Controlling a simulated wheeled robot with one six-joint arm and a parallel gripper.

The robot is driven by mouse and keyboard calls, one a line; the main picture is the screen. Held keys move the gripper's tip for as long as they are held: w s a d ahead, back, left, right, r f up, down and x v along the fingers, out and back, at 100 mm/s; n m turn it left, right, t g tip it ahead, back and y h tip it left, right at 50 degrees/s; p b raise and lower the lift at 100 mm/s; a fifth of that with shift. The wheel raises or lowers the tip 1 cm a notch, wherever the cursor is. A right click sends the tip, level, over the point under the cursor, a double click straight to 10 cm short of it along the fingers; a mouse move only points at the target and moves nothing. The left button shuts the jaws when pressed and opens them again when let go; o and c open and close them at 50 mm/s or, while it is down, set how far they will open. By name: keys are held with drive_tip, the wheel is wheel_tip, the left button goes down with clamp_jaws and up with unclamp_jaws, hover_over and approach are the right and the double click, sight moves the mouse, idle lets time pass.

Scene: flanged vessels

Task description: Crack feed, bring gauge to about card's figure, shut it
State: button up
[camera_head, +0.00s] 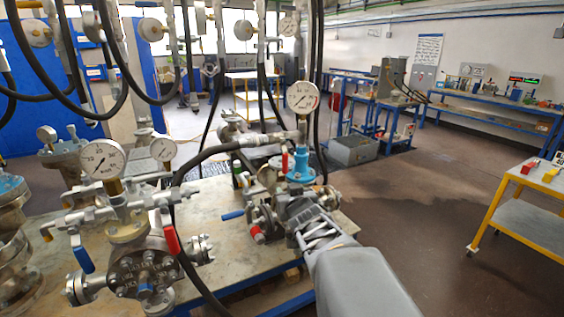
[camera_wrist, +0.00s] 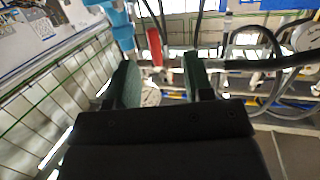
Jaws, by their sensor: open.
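A flanged vessel fitting stands on the bench, with a blue body (camera_head: 301,166) and a round white gauge (camera_head: 303,98) above it. The gauge needle is too small to read. A small red handle (camera_head: 284,162) stands upright beside the blue body. My gripper (camera_head: 305,222) is just in front of this fitting, partly overlapping its lower flanges. In the wrist view my open gripper (camera_wrist: 160,80) has dark green finger pads, with a red handle (camera_wrist: 155,47) ahead between them and apparently apart from them. A blue part (camera_wrist: 121,28) is left of it. I cannot tell which sheet is the card.
Another flanged vessel (camera_head: 147,270) with two gauges (camera_head: 103,159) and blue and red levers stands at left. Black hoses (camera_head: 190,165) hang across the bench. A blue lever (camera_head: 232,215) lies left of my gripper. A yellow-framed trolley (camera_head: 520,210) stands right; floor between is clear.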

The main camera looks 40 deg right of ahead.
sight(286, 164)
drive_tip(key=w+d+r+t, duration=0.1)
drive_tip(key=w+d, duration=0.1)
drive_tip(key=w, duration=0.2)
drive_tip(key=w+d+r+p, duration=0.1)
drive_tip(key=w+d, duration=0.1)
drive_tip(key=w, duration=0.2)
drive_tip(key=w+d+r+t+p, duration=0.1)
drive_tip(key=w+d, duration=0.2)
drive_tip(key=w, duration=0.2)
drive_tip(key=shift+t, duration=0.3)
clamp_jaws()
idle(0.3)
